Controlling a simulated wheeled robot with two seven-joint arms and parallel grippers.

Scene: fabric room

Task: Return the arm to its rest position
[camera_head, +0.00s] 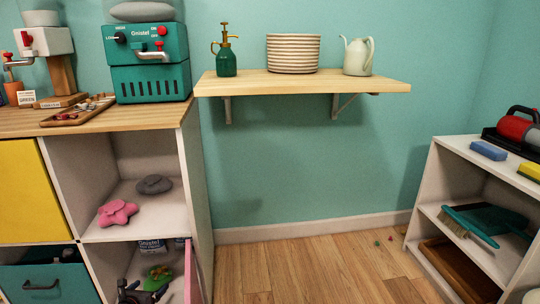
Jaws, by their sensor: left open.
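My left gripper (142,292) shows as a dark shape at the bottom edge of the head view, in front of the lower right cubby of the cabinet (200,215). It is open, and most of it and its arm are cut off by the frame. A green and yellow item (158,273) lies in that cubby close to the gripper; I cannot tell whether they touch. My right gripper is not in view.
A pink object (117,212) and a grey one (154,184) lie in the upper cubby. A wall shelf (300,82) holds a green sprayer (225,52), stacked plates (293,53) and a pitcher (358,56). A white rack (432,192) stands right. Floor between is mostly clear.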

